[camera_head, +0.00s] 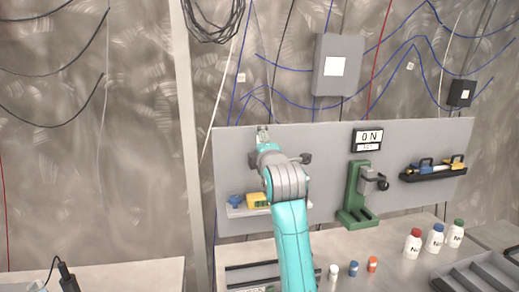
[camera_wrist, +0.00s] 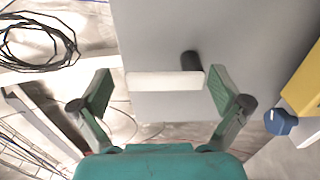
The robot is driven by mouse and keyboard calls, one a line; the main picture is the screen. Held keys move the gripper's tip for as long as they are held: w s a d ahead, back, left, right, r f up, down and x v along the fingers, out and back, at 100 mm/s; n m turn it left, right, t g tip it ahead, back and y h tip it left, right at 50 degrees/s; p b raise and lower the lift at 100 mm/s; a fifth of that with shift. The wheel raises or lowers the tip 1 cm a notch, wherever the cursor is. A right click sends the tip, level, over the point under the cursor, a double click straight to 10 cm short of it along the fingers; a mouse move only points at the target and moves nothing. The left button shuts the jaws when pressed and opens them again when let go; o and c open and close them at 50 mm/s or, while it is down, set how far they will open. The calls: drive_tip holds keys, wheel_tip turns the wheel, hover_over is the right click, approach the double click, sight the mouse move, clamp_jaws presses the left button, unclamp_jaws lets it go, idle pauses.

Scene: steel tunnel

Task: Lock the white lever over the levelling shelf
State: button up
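The white lever (camera_wrist: 165,80) shows in the wrist view as a flat bar lying across the picture on the grey panel, with a dark round peg (camera_wrist: 191,62) by its right part. My gripper (camera_wrist: 161,90) is open, one finger near each end of the lever. The right finger looks very close to the lever's right end; I cannot tell whether they touch. In the head view my gripper (camera_head: 263,136) is at the panel's upper left, above the levelling shelf (camera_head: 240,212), and the lever cannot be made out. The shelf holds a blue piece (camera_head: 235,201) and a yellow block (camera_head: 257,200).
The grey panel (camera_head: 320,150) carries an ON sign (camera_head: 367,140) and a black rack (camera_head: 432,174). A green stand (camera_head: 357,200), several bottles (camera_head: 413,243) and a grey tray (camera_head: 480,272) are on the bench to the right. Cables (camera_wrist: 38,42) hang beyond the panel's edge.

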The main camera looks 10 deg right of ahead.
drive_tip(key=shift+f, duration=0.15)
drive_tip(key=s, duration=1.2)
